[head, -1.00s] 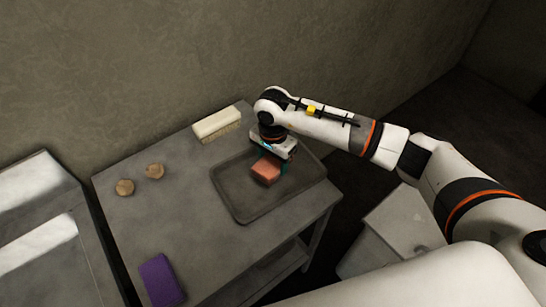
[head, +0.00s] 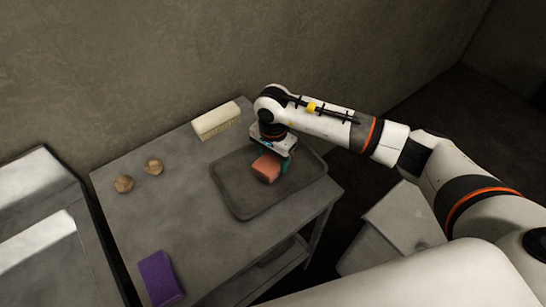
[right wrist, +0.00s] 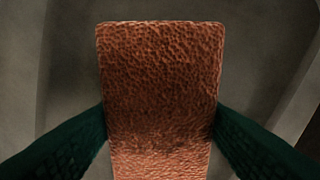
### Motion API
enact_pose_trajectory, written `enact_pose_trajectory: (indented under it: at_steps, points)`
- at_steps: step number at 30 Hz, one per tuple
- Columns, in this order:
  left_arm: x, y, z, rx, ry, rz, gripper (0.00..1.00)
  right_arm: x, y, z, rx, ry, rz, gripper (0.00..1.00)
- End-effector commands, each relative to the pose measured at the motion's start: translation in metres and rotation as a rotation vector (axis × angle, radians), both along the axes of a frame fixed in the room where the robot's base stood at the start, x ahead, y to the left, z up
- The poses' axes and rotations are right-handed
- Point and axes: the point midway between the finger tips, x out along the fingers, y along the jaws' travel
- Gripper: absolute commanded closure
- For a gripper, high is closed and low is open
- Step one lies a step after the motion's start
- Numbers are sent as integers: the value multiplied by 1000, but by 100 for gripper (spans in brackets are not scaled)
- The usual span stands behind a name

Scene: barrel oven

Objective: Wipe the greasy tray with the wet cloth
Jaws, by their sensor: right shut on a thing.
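The dark grey tray (head: 233,196) lies flat on the table, with a low raised rim. No separate grease stain stands out on it. My right gripper (head: 275,166) is over the middle of the tray, shut on an orange block (head: 266,168) with a dimpled, sponge-like surface. The block is low over the tray floor; I cannot tell if it touches. In the right wrist view the block (right wrist: 160,75) sits between the two dark green fingers. A purple block or folded cloth (head: 160,278) lies at the table's front left. My left gripper is out of view.
A pale box-like unit (head: 400,225) stands right.

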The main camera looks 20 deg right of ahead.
Motion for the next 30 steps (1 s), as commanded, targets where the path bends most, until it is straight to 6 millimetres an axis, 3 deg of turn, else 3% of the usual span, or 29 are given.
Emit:
enact_pose_trajectory:
  at_steps: [19, 30]
  points:
    - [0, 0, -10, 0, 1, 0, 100, -1, -1, -10, -1, -1, 0, 60]
    - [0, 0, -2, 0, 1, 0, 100, -29, -9, -8, -1, -1, 0, 60]
